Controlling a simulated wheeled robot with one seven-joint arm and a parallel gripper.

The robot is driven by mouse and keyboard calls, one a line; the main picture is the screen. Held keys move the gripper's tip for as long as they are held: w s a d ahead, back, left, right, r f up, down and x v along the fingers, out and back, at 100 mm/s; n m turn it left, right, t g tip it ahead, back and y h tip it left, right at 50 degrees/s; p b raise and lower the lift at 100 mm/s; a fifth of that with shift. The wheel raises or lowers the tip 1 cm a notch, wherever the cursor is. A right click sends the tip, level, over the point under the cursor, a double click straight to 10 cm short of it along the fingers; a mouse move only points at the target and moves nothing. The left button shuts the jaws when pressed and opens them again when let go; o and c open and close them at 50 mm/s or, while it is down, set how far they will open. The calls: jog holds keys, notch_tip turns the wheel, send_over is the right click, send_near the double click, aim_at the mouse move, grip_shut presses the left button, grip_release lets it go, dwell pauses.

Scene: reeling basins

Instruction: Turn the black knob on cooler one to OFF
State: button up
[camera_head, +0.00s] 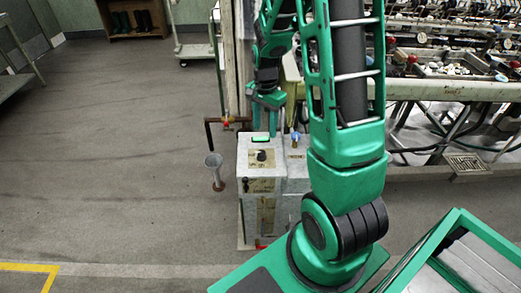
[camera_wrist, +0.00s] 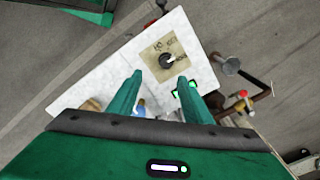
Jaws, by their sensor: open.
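A pale box-shaped cooler (camera_head: 246,144) stands on the floor near the middle of the head view. Its black knob (camera_head: 261,155) sits on a tan label on the top face. In the wrist view the knob (camera_wrist: 167,61) shows a light pointer mark toward the right; the label (camera_wrist: 157,47) has small lettering that I cannot read surely. My gripper (camera_wrist: 160,79) is open and empty, its two green fingers apart in front of the knob, not visibly touching it. In the head view my gripper (camera_head: 267,122) is above the back of the cooler. A green light (camera_head: 261,139) shows behind the knob.
A second pale unit (camera_head: 297,170) with a blue-handled valve (camera_head: 295,137) adjoins at right. A pipe with a red valve (camera_head: 226,124) and a grey funnel (camera_head: 214,163) stand left. The reeling machine (camera_head: 450,90) fills the right. Floor at left is open.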

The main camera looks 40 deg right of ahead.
aim_at(261, 152)
jog(key=shift+m, duration=0.4)
jog(key=f, duration=0.4)
jog(key=w+f, duration=0.1)
jog(key=f, duration=0.8)
jog(key=shift+w, duration=0.35)
jog(key=c, duration=1.1)
